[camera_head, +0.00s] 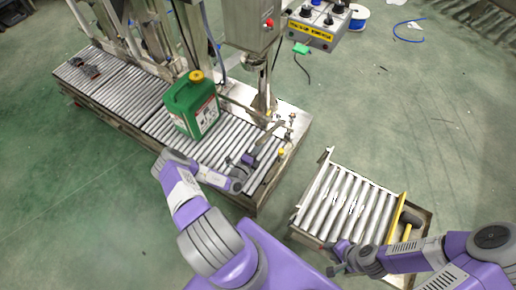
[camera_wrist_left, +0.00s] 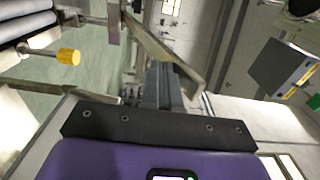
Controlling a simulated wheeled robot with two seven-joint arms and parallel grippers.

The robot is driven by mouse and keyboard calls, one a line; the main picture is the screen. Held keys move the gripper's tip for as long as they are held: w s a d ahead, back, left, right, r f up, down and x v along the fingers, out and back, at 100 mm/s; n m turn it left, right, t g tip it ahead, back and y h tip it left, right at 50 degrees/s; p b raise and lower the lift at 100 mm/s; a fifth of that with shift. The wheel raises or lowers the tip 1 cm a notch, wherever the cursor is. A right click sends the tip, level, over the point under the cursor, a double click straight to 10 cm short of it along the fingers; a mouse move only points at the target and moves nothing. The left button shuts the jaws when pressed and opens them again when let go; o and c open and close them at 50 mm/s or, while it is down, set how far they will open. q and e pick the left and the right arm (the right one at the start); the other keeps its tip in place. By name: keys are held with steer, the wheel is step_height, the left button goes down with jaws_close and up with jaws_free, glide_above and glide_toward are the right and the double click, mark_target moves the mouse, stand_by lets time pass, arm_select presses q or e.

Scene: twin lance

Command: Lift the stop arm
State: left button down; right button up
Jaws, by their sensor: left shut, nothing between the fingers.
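The stop arm appears to be the flat metal bar (camera_head: 270,132) at the near end of the roller conveyor; in the left wrist view a bent metal bar (camera_wrist_left: 160,45) passes close to my fingers. My left gripper (camera_head: 254,156) is shut and empty beside this bar; its closed fingers (camera_wrist_left: 163,82) also show in the left wrist view. Whether they touch the bar I cannot tell. A yellow knob (camera_head: 281,152) sits beside the bar and shows in the left wrist view (camera_wrist_left: 68,56). My right gripper (camera_head: 335,257) is low, by the small roller table; its jaws are unclear.
A green jerrycan (camera_head: 192,106) with a yellow cap stands on the conveyor rollers (camera_head: 146,121). The separate small roller table (camera_head: 340,205) holds a yellow-edged tool (camera_head: 397,217). Open green floor lies between.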

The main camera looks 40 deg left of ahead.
mark_target(261, 141)
arm_select(q)
steer(key=shift+w+a+r+p, duration=0.1)
steer(key=shift+w+r+p, duration=0.25)
steer(key=shift+r+p, duration=0.3)
steer(key=shift+w+r+p, duration=0.4)
steer(key=shift+r, duration=0.45)
steer(key=shift+w+a+r+p, duration=0.1)
steer(key=shift+w+r+p, duration=0.25)
steer(key=shift+r+p, duration=0.3)
steer(key=shift+w+r, duration=0.15)
steer(key=shift+r, duration=0.15)
steer(key=shift+w+r+p, duration=0.6)
steer(key=shift+w+r, duration=0.15)
steer(key=shift+r, duration=0.25)
steer(key=shift+w+a+r+p, duration=0.15)
steer(key=shift+w+r+p, duration=0.45)
steer(key=shift+w+r, duration=0.4)
steer(key=shift+r, duration=0.1)
